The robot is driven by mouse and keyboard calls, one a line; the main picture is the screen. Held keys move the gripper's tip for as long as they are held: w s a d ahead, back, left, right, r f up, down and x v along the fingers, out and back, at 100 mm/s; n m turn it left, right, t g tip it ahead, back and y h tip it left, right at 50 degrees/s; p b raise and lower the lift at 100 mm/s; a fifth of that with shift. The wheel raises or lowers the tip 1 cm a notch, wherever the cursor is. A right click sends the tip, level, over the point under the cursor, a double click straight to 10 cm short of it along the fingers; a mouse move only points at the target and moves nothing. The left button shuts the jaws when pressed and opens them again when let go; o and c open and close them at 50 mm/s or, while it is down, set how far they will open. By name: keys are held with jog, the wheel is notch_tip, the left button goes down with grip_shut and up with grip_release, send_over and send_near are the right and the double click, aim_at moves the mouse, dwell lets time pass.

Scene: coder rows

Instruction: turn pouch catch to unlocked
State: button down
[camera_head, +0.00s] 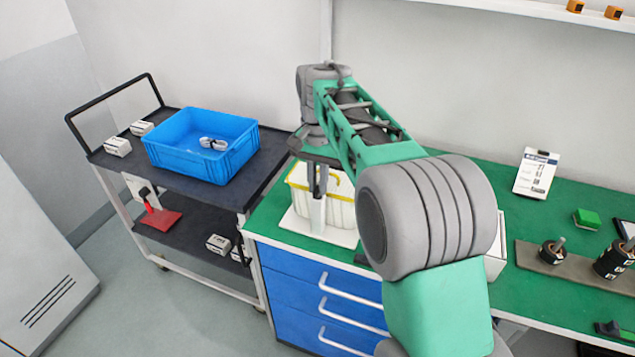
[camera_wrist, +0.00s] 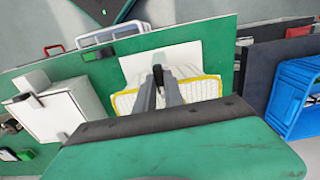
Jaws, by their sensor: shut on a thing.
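A white pouch with yellow trim (camera_head: 342,212) stands on a white board (camera_head: 300,230) on the green bench. It also shows in the wrist view (camera_wrist: 200,88). My gripper (camera_head: 318,190) points down at the pouch's front side, and its fingers are close together. In the wrist view my gripper (camera_wrist: 159,84) is shut on a small dark part, which seems to be the pouch catch (camera_wrist: 158,72). The fingers hide most of it, so I cannot tell which way the catch is turned. My arm hides the right part of the pouch in the head view.
A blue crate (camera_head: 205,165) stands on a dark cart (camera_head: 125,165) at left. Blue drawers (camera_head: 310,290) with pale handles are below the bench. A white box (camera_wrist: 57,110) stands beside the pouch. A white card (camera_head: 537,172) and dark knobs (camera_head: 553,251) are at right.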

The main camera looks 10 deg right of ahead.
jog(key=shift+r, duration=0.1)
jog(key=n+p, duration=0.1)
jog(key=n, duration=0.3)
jog(key=shift+n+p, duration=0.3)
jog(key=shift+p, duration=0.1)
jog(key=n+p, duration=0.1)
jog(key=n, duration=0.3)
jog(key=shift+n, duration=0.3)
jog(key=n+p, duration=0.1)
jog(key=n, duration=0.3)
jog(key=shift+n+p, duration=0.3)
jog(key=shift+n, duration=1.9)
jog(key=c, duration=1.4)
grip_release()
jog(key=shift+c, duration=0.2)
